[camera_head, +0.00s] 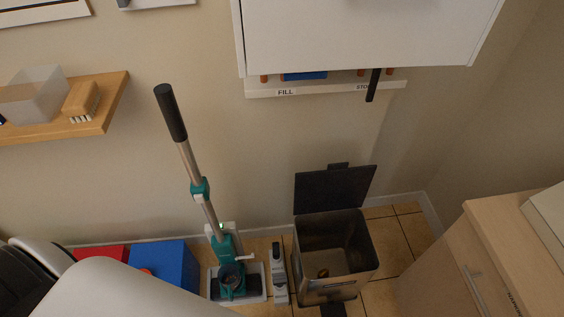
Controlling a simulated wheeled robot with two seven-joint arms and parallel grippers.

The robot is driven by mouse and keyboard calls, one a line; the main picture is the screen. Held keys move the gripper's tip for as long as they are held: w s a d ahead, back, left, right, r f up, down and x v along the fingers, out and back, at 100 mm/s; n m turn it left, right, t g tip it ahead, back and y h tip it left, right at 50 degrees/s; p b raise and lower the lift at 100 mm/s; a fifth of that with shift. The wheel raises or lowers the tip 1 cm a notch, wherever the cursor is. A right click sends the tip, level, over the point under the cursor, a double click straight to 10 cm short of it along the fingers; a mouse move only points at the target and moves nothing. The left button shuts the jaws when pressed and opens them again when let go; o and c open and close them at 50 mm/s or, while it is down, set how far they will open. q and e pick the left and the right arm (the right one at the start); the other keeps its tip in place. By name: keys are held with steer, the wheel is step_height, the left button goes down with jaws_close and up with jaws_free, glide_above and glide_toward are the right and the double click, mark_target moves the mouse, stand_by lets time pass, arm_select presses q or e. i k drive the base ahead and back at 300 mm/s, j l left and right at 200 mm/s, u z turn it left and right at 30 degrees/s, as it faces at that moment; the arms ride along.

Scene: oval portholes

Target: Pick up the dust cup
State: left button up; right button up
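A teal and grey stick vacuum (200,188) with a black handle stands on a grey base on the tiled floor, leaning to the upper left against the wall. A dark rounded part low on its teal body looks like the dust cup (232,276); it is small here and its outline is hard to tell. It appears attached to the vacuum. Neither of my grippers shows. A white rounded part of my own body fills the bottom left and may hide some of the floor there.
An open bin (334,250) with its dark lid raised stands right of the vacuum. A narrow grey attachment (279,272) stands between them. A blue box (165,266) and a red box (100,253) are on the left. A wooden cabinet (480,260) borders the right.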

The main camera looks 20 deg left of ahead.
mark_target(229, 277)
steer(key=u, duration=0.3)
steer(key=k+j+u, duration=0.2)
steer(key=u, duration=0.15)
steer(key=k+j+u, duration=0.35)
